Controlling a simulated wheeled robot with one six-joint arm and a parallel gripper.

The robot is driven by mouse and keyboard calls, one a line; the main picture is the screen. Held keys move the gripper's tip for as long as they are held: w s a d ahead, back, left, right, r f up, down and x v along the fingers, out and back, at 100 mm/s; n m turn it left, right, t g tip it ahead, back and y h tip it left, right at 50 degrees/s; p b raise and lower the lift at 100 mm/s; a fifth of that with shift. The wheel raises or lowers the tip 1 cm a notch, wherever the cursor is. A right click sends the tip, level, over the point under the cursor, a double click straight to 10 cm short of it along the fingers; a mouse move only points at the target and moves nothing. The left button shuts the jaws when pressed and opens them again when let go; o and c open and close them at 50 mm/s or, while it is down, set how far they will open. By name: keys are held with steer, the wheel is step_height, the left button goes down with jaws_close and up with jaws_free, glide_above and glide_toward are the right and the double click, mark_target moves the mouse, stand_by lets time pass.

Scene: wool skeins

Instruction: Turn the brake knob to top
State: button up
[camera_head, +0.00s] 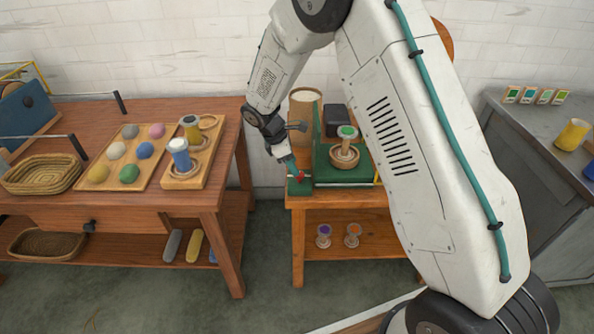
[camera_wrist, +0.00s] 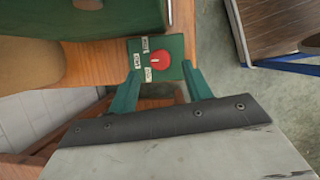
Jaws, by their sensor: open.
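The brake knob (camera_wrist: 160,61) is a round red knob with a small white mark, set on a square green plate (camera_wrist: 177,44) with several small white labels beside it. The label writing is too small to read. In the head view, a bit of the red knob (camera_head: 300,177) shows at the front left of the small table, mostly hidden by my gripper (camera_head: 294,170). In the wrist view, my gripper (camera_wrist: 160,88) is open. Its two teal fingers stand either side of the lower part of the plate, and the knob lies just beyond them, with nothing held. I cannot tell whether a finger touches the plate.
A green stand with a wooden spool (camera_head: 345,150) is right of the knob, with a beige cylinder (camera_head: 306,108) behind. A wooden table (camera_head: 215,190) with skeins and baskets stands left. A grey bench (camera_head: 500,130) stands right. Floor shows between the tables.

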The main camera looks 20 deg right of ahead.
mark_target(299, 177)
steer(key=shift+x, duration=2.05)
steer(key=c, duration=1)
steer(key=shift+o, duration=0.2)
steer(key=shift+m, duration=0.3)
steer(key=m+g, duration=0.1)
steer(key=m, duration=0.1)
steer(key=m+g+y, duration=0.1)
steer(key=m, duration=0.2)
steer(key=shift+w+d, duration=0.1)
steer(key=shift+w, duration=0.1)
steer(key=m+y, duration=0.1)
steer(key=m, duration=0.2)
steer(key=m+g+y, duration=0.1)
steer(key=m, duration=0.2)
steer(key=shift+w+d, duration=0.15)
steer(key=shift+m, duration=0.3)
